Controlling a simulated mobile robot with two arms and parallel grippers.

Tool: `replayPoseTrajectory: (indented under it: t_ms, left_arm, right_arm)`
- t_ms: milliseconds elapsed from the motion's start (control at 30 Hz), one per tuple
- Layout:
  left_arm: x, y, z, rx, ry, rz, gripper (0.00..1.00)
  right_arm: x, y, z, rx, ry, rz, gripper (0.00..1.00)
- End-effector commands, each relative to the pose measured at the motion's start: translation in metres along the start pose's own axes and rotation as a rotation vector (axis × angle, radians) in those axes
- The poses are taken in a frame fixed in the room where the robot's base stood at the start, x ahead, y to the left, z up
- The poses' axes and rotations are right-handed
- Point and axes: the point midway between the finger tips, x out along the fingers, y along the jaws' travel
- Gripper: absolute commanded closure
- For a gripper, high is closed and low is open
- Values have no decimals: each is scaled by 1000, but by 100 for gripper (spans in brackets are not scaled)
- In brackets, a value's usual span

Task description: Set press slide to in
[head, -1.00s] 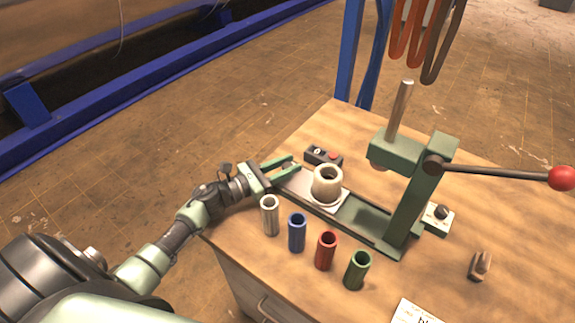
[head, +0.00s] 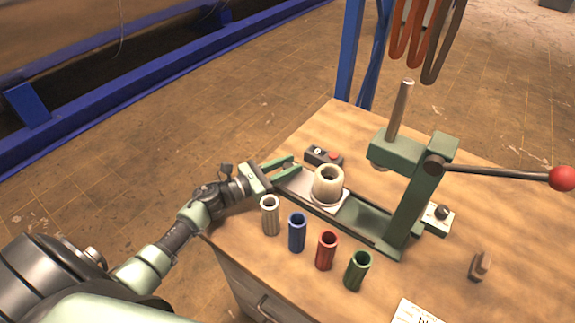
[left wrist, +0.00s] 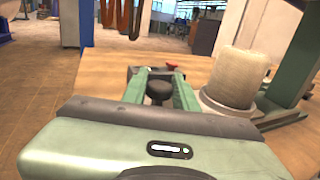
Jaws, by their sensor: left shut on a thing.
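The press slide (head: 293,186) is a pale metal plate on the green base rail of the press (head: 423,187). It carries a cream ring-shaped part (head: 328,186) and sits toward the left end of the rail, away from the ram. My left gripper (head: 291,169) is at the slide's left end. In the left wrist view its two green fingers (left wrist: 161,90) are shut on a dark round knob (left wrist: 159,91), the slide's handle. The cream part (left wrist: 236,77) stands just right of the fingers there. My right gripper is not in view.
White, blue, red and green sleeves (head: 297,232) stand along the front of the wooden table (head: 420,275). A small control box (head: 324,156) is behind the slide. The press lever with red ball (head: 562,178) reaches right.

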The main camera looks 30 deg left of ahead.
Motion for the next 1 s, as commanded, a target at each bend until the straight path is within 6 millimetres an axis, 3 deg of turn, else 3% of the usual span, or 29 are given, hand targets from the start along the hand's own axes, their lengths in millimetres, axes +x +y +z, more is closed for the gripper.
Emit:
replayPoseTrajectory:
  t_ms: [200, 467, 500, 567, 867, 1000]
  left_arm:
    - [12, -32, -1, -1, -1, -6, 100]
    - [13, -34, -1, -1, 0, -4, 100]
    - [13, -34, 0, -1, 0, -3, 66]
    - [13, -33, 0, -1, 0, -3, 51]
    - [13, -33, 0, -1, -1, -3, 51]
    - [2, -33, -3, 0, 1, -2, 51]
  right_arm:
    - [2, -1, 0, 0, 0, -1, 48]
    - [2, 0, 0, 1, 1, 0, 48]
    - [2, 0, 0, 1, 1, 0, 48]
    - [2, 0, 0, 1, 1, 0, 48]
    - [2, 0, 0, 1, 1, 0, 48]
    - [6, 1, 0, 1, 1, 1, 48]
